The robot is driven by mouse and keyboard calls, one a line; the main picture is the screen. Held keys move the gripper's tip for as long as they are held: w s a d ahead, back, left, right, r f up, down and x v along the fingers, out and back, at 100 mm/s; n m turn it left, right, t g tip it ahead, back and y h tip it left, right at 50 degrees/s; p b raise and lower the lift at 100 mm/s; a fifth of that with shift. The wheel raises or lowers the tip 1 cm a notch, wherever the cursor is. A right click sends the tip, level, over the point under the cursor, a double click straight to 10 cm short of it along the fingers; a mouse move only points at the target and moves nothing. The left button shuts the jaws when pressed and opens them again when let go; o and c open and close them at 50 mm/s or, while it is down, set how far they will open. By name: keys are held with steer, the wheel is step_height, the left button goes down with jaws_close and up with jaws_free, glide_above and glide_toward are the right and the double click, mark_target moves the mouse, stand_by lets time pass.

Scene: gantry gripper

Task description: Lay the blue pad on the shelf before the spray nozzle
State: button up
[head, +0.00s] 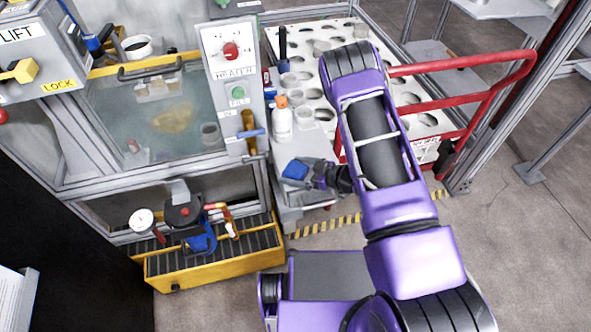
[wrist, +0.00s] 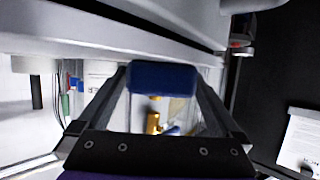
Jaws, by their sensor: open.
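The blue pad (head: 295,170) shows at the tip of my gripper (head: 304,172) in the head view, over the front of a grey shelf (head: 288,196). In the wrist view the pad (wrist: 163,78) spans the space between the two fingertips (wrist: 163,88). My gripper is open; I cannot tell whether the pad touches a finger or rests on the shelf. A brass fitting with a blue lever (head: 249,122), possibly the spray nozzle, is on the panel left of the shelf. Brass also shows beyond the pad in the wrist view (wrist: 153,123).
A white bottle with an orange cap (head: 282,120) stands behind the pad. The heater panel (head: 228,60) and glass cabinet (head: 150,110) are to the left. A white rack with holes (head: 420,120) and a red rail (head: 480,65) are to the right. A yellow-edged tray (head: 210,270) holds a gauge assembly.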

steer(key=shift+r, duration=0.15)
steer(key=p+v, duration=0.1)
steer(key=v, duration=1.1)
